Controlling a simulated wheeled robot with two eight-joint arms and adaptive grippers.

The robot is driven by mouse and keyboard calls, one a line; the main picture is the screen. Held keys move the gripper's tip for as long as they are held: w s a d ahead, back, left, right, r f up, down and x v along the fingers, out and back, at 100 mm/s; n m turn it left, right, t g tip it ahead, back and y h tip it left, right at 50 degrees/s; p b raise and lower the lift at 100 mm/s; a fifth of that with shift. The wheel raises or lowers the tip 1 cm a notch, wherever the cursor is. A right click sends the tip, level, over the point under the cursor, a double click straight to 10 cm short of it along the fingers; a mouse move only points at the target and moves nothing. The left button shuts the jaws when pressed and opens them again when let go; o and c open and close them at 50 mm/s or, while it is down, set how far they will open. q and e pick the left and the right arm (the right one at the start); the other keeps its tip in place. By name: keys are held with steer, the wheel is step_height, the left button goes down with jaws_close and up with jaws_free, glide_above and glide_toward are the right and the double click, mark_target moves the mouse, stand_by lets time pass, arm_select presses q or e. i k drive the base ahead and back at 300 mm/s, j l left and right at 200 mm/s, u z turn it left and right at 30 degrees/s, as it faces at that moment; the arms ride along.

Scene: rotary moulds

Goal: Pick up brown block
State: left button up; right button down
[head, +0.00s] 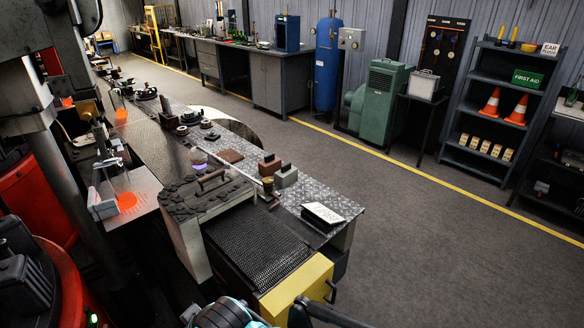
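A brown block (269,165) with a dark top piece stands on the patterned metal bench top (318,187), right of the bench's middle. A grey block (286,176) of similar shape stands close beside it, to its lower right. Nothing is holding the brown block. Neither of my grippers can be made out in the head view. A rounded dark and teal part at the bottom edge may belong to my arm, but no fingers show there.
A flat brown piece (230,156) lies left of the block. A heavy lidded mould box (205,198) stands in front, beside a dark mesh surface (255,246) and a yellow box (297,286). A white booklet (323,214) lies near the bench's right edge. Open floor lies right.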

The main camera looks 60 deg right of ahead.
mark_target(271, 164)
steer(key=z, duration=1.75)
steer(key=l, duration=0.3)
